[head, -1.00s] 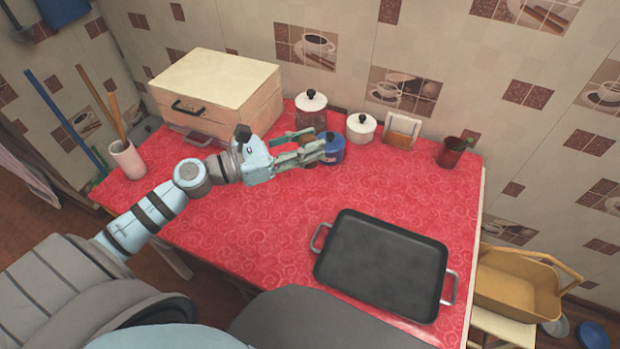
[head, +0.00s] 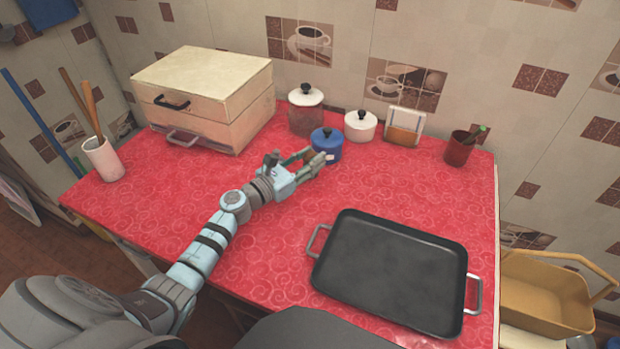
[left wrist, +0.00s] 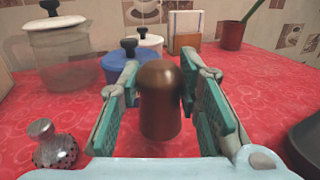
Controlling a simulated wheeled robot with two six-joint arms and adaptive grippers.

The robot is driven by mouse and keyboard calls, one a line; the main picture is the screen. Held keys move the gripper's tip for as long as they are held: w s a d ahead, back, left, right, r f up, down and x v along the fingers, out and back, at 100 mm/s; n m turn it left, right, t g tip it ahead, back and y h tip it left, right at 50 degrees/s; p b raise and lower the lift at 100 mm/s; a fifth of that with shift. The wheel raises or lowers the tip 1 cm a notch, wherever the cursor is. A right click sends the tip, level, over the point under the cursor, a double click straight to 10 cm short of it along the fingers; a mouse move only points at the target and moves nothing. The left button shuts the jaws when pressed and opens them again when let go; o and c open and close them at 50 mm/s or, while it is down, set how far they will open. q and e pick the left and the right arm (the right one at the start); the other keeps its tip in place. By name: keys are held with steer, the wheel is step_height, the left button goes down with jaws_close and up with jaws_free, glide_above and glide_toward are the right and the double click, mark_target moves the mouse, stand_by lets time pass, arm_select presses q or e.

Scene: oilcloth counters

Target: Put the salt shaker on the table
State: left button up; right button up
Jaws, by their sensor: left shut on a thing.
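My left gripper (head: 316,161) is just in front of the blue pot, low over the red table (head: 220,200). In the left wrist view its pads are shut on a brown, dome-topped shaker (left wrist: 160,98), which looks upright. I cannot tell whether its base touches the table. In the head view the fingers mostly hide it. A small glass shaker with a metal cap (left wrist: 54,146) stands on the table at the lower left of the wrist view. No label shows which one holds salt. My right gripper is not in view.
Behind the gripper stand a blue pot (head: 327,146), a glass canister (head: 305,115), a white pot (head: 360,126) and a napkin holder (head: 404,128). A red cup (head: 459,150) is at right, a black tray (head: 390,270) in front, a bread box (head: 205,90) at left. The left middle of the table is clear.

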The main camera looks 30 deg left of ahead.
arm_select(q)
step_height(320, 180, down, 3)
steer(key=shift+r+b, duration=0.2)
steer(key=shift+b, duration=0.3)
steer(key=shift+f, duration=0.3)
steer(key=shift+r, duration=0.15)
steer(key=shift+f, duration=0.2)
steer(key=o, duration=1.1)
steer(key=shift+r, duration=0.1)
steer(key=shift+o, duration=0.2)
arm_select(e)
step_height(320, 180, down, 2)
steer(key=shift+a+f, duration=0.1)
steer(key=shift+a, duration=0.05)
